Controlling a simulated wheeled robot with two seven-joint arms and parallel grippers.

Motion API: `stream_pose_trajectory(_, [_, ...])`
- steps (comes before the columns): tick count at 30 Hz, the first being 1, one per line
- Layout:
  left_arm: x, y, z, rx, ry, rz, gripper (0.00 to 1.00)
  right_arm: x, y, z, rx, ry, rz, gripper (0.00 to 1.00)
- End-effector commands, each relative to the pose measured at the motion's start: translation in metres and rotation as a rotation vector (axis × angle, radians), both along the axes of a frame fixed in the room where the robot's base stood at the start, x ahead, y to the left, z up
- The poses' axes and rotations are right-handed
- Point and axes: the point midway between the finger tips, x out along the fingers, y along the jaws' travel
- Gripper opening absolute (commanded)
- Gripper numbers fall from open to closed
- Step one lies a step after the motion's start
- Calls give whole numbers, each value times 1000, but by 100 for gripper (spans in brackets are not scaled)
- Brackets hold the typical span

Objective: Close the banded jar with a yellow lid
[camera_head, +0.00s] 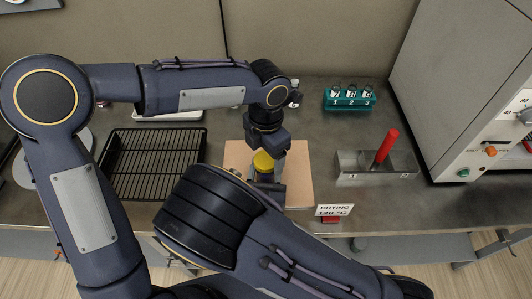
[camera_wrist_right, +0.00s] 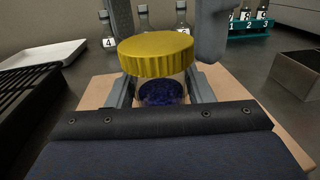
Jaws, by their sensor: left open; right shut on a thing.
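The yellow lid (camera_wrist_right: 156,54) sits on top of the clear jar (camera_wrist_right: 162,92), which holds dark blue grains; I cannot tell whether it is tightened. The lid also shows in the head view (camera_head: 263,160). My right gripper (camera_wrist_right: 161,100) is shut on the jar, with a finger on each side below the lid. My left gripper (camera_head: 264,149) is open just above the lid; in the right wrist view its fingers stand apart behind and above the lid. The jar's band is not visible, and my right forearm hides part of the jar in the head view.
A tan board (camera_head: 298,172) lies under the jar. A black wire rack (camera_head: 150,160) is to the left. Several bottles stand behind the jar.

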Motion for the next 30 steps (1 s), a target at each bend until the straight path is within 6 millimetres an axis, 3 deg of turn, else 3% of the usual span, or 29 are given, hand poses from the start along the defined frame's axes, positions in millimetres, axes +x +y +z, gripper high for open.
stream_pose_trajectory(9, [0, 0, 36, -2, -1, 1, 75, 0, 0, 0, 0, 0, 0, 0])
stream_pose_trajectory(21, [0, 0, 38, 0, 0, 29, 71, 0, 0, 0, 0, 0, 0, 0])
stream_pose_trajectory(26, [0, 0, 39, 0, 0, 233, 71, 0, 0, 0, 0, 0, 0, 0])
stream_pose_trajectory(30, [0, 0, 41, 2, 0, 564, 71, 0, 0, 0, 0, 0, 0, 0])
